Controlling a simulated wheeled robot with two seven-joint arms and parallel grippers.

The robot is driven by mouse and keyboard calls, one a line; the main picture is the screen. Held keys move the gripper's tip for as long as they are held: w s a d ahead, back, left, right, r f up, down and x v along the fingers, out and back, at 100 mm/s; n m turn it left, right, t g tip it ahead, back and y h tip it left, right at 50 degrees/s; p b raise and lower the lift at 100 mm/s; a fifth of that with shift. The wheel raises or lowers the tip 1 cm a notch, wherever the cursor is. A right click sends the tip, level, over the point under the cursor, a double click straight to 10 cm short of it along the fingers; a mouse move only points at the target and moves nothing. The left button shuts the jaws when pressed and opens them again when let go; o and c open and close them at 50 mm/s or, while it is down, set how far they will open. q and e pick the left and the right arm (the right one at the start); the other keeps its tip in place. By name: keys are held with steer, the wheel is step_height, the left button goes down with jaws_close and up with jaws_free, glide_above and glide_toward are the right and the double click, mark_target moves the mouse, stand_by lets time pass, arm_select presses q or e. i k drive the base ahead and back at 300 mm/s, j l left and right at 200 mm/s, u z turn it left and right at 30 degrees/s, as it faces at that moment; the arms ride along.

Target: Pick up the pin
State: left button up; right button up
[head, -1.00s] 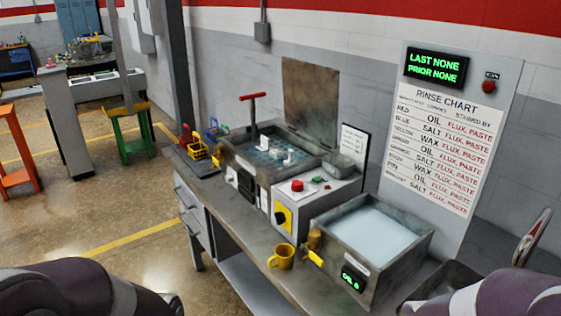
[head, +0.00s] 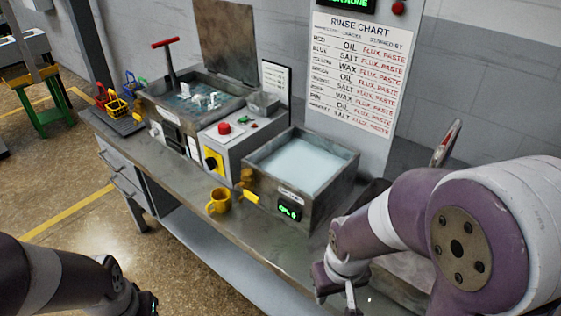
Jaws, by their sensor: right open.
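I cannot make out a pin for certain. A tiny bright speck shows on the bench just right of my right gripper, too small to identify. My right gripper (head: 337,298) is at the bottom, over the near right part of the bench (head: 225,240). It points down, open, with nothing visible between its fingers, and its tips are partly cut off by the frame. My left arm enters at the bottom left. Its hand (head: 148,303) is a dark shape at the bottom edge, and its fingers are not visible.
A tank of pale liquid (head: 345,170), a yellow mug (head: 218,201), a control box with a red button (head: 224,128) and a basin with white parts (head: 155,98) line the bench. Small baskets (head: 117,107) stand at its far left. A rinse chart (head: 358,75) stands behind.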

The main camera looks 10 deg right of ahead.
mark_target(215, 105)
steer(key=i+j+z, duration=0.1)
steer(key=z, duration=0.3)
steer(key=j+z, duration=0.15)
steer(key=z, duration=0.25)
steer(key=i+j+z, duration=0.1)
steer(key=z, duration=0.25)
steer(key=j+z, duration=0.25)
steer(key=z, duration=0.15)
